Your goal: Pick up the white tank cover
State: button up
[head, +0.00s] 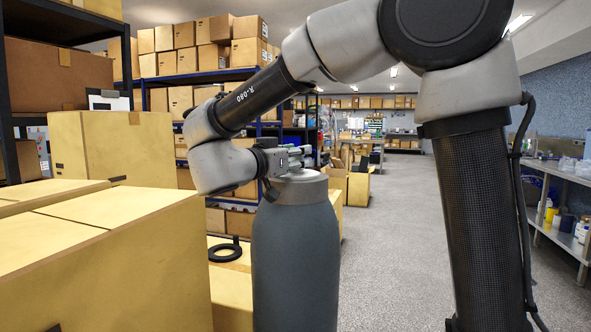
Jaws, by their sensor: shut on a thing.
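My gripper (303,156) lies at the top of the tank, at the end of my bent arm, and is shut at the cover's upper side. The fingertips are small and partly hidden, so their exact contact is hard to see. The cover still looks seated on the tank, with no clear gap between them.
Large cardboard boxes (125,262) fill the left foreground. A black ring-shaped item (226,252) lies on a box left of the tank. Loaded blue-framed shelves (190,80) stand behind. A metal shelf (560,178) runs along the right wall. The grey floor (390,230) between is clear.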

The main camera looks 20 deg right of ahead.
notch_tip(320, 180, up, 10)
dwell(0.6)
